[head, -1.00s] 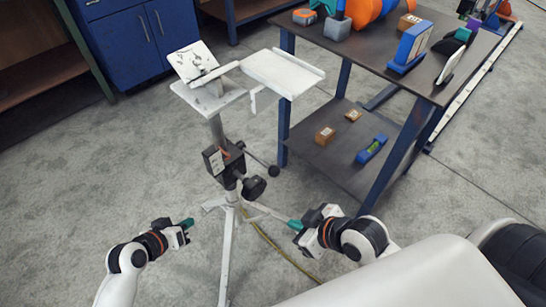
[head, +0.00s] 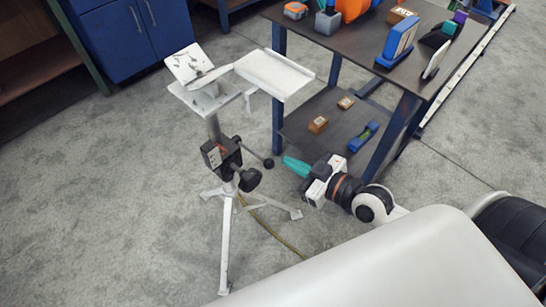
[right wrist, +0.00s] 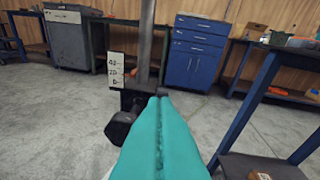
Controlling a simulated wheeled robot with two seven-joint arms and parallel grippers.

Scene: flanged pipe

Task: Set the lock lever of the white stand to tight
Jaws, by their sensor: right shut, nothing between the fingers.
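The white stand (head: 225,245) is a tripod with a post and a tilted plate and tray on top. Its black clamp block (head: 218,153) carries a pale scale label, which also shows in the right wrist view (right wrist: 116,70). A thin black lever with a ball end (head: 268,163) sticks out to the right of the clamp. A larger black knob (head: 249,180) sits below it. My right gripper (head: 286,161), with teal fingers, is shut and empty, its tips just right of the ball end. Whether they touch is unclear. My left gripper is out of view.
The dark two-level table with blue legs (head: 345,65) stands right of the stand, close to my right gripper. Blocks and a blue level (head: 366,136) lie on its lower shelf. A blue cabinet (head: 143,35) is behind. The floor left of the stand is clear.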

